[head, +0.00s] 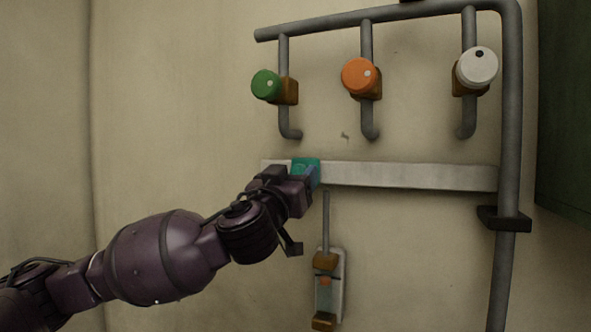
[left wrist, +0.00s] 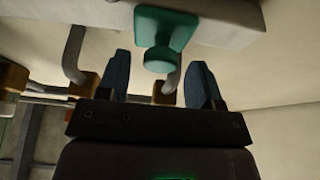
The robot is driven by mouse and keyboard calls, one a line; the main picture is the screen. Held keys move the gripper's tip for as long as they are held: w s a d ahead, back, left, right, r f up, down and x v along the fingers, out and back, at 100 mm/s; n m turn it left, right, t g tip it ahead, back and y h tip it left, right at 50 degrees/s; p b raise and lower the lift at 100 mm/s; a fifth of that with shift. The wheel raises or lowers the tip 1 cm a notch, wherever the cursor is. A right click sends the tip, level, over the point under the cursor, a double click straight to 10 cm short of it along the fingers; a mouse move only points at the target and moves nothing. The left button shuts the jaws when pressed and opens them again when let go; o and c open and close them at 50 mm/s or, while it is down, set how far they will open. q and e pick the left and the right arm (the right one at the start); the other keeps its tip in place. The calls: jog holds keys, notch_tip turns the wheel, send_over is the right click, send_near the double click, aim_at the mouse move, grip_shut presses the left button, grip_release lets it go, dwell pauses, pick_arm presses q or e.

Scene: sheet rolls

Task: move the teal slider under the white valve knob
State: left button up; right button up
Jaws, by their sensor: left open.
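The teal slider (head: 306,164) sits on the left part of a pale horizontal rail (head: 410,175), between the green and orange knobs. The white valve knob (head: 478,67) is at the upper right, above the rail's right end. My left gripper (head: 313,177) is at the slider, partly covering it in the head view. In the left wrist view the slider's teal knob (left wrist: 162,58) lies between the two blue fingers of my left gripper (left wrist: 160,80), with gaps on both sides. The fingers are open. My right gripper is not in view.
A green knob (head: 266,85) and an orange knob (head: 359,76) sit on pipes left of the white one. A grey pipe (head: 510,150) runs down past the rail's right end. A small gauge-like fixture (head: 325,290) hangs below the rail. The rail is clear right of the slider.

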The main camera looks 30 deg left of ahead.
pick_arm(q)
jog(key=shift+w+r, duration=0.1)
jog(key=shift+w, duration=0.2)
jog(key=shift+c, duration=0.4)
grip_shut()
jog(key=shift+d, duration=0.1)
